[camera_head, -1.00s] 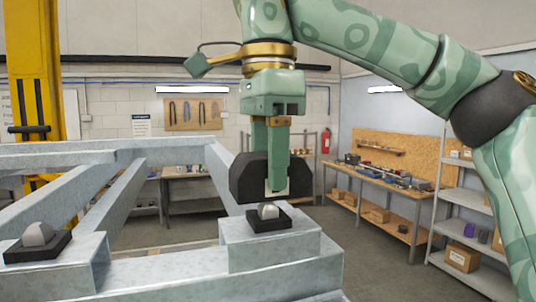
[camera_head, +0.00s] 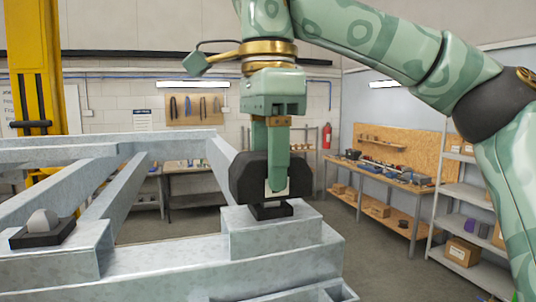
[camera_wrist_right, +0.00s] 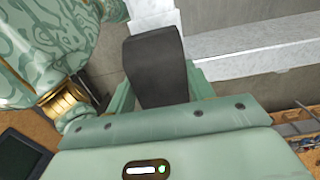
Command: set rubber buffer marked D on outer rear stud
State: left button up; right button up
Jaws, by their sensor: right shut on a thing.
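My right gripper (camera_head: 276,184) is shut on a black rubber buffer (camera_head: 243,180) with bevelled corners. A pale patch shows at the fingertip, but I cannot read any mark. The buffer also shows between the fingers in the right wrist view (camera_wrist_right: 155,68). It is directly over a dark square seat (camera_head: 271,210) on the right-hand block of the grey metal frame (camera_head: 270,240). The stud there is hidden by the buffer and fingers. I cannot tell whether the buffer touches the seat. Another seat with a bare rounded metal stud (camera_head: 42,221) is at the left. My left gripper is not in view.
A yellow post (camera_head: 38,90) stands behind the frame at the left. A workbench (camera_head: 385,178) and a grey shelf unit (camera_head: 465,190) with boxes stand at the right, well away. Open floor lies between the frame and the bench.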

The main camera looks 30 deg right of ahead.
jog(key=shift+f, duration=0.7)
jog(key=o, duration=1.2)
jog(key=shift+o, duration=0.2)
notch_tip(320, 180, up, 12)
jog(key=shift+a+f+p, duration=0.1)
jog(key=shift+f+p, duration=0.15)
jog(key=shift+p, duration=0.1)
jog(key=shift+r, duration=0.2)
